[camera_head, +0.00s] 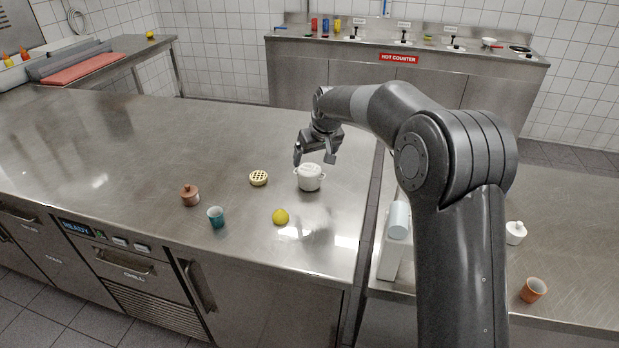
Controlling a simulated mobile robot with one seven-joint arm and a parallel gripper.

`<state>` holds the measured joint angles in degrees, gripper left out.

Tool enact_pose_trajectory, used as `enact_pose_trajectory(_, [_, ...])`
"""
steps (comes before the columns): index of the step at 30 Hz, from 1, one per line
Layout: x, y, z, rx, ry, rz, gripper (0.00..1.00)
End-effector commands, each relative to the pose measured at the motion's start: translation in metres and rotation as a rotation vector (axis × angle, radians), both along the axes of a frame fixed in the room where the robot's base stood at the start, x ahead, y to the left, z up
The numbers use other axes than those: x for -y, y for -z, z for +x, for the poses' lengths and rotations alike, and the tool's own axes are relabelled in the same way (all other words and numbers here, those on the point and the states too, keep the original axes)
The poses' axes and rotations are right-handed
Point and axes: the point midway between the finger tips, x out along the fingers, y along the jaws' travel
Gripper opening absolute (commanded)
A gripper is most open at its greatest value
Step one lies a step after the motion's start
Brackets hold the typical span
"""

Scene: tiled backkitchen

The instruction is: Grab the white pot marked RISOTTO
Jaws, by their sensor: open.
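A white lidded pot (309,178) with small side handles stands upright on the steel counter, right of the middle. No lettering is readable on it from here. My gripper (314,159) is open, with its fingers pointing down just above and behind the pot. The fingertips sit near the lid, and I cannot tell whether they touch it. Nothing shows between the fingers.
Near the pot on the steel counter (120,150) are a yellow lattice-topped item (258,178), a lemon (280,217), a teal cup (216,217) and a brown lidded jar (190,195). The counter's left part is clear. A white bottle (515,232) and orange cup (533,290) stand right.

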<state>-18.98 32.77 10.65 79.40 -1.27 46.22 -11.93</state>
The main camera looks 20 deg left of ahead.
Motion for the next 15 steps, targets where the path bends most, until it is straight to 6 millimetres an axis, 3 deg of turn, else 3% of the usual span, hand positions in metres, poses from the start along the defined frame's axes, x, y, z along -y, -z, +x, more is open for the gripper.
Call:
enact_pose_trajectory(7, [-0.009,0.037,0.010,-0.003,0.000,-0.003,0.90])
enact_pose_trajectory(15, [-0.016,0.058,0.015,-0.003,0.000,-0.003,0.90])
